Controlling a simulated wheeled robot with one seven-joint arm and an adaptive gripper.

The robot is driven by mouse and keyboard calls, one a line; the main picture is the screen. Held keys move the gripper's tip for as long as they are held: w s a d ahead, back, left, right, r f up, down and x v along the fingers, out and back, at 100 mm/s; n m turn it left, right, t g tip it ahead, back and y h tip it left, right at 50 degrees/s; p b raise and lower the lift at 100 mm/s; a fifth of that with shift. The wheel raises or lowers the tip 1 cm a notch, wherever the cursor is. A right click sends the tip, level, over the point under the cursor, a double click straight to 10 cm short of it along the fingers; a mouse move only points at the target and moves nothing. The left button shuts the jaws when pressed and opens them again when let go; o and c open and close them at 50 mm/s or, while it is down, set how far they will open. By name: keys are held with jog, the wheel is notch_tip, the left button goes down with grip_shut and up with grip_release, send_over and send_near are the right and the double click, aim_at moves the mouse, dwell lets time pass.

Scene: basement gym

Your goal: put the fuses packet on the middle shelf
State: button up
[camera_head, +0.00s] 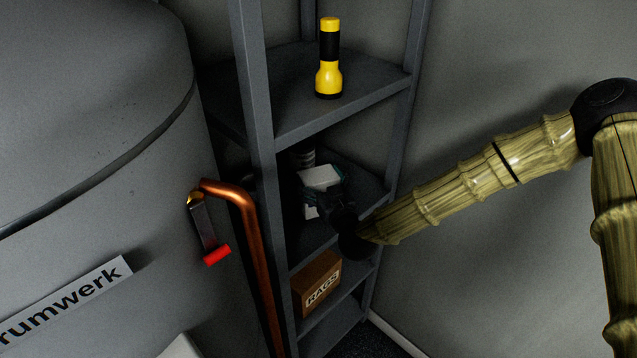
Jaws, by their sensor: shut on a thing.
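A small white packet with dark teal edges (318,179), which I take to be the fuses packet, is in the bay of the grey corner shelf unit below the flashlight. My gripper (326,198) is dark and hard to make out there, shut on the packet. The gripper and wrist hide part of the packet, and its label cannot be read. The middle shelf (309,241) is the board under the packet and above the rags box. I cannot tell whether the packet touches this board.
A yellow and black flashlight (328,62) stands on the shelf above. A dark ribbed object (303,157) sits behind the packet. A brown RAGS box (316,284) is on the shelf below. A copper pipe (250,230), a red-handled valve (216,254) and a grey tank (100,150) stand left.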

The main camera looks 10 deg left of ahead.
jog(key=shift+f+p, duration=0.45)
jog(key=shift+f, duration=0.6)
jog(key=shift+f, duration=0.2)
jog(key=o, duration=1)
jog(key=shift+r, duration=0.15)
jog(key=shift+r, duration=0.15)
jog(key=b+v, duration=0.4)
jog(key=v, duration=0.8)
jog(key=shift+s, duration=0.1)
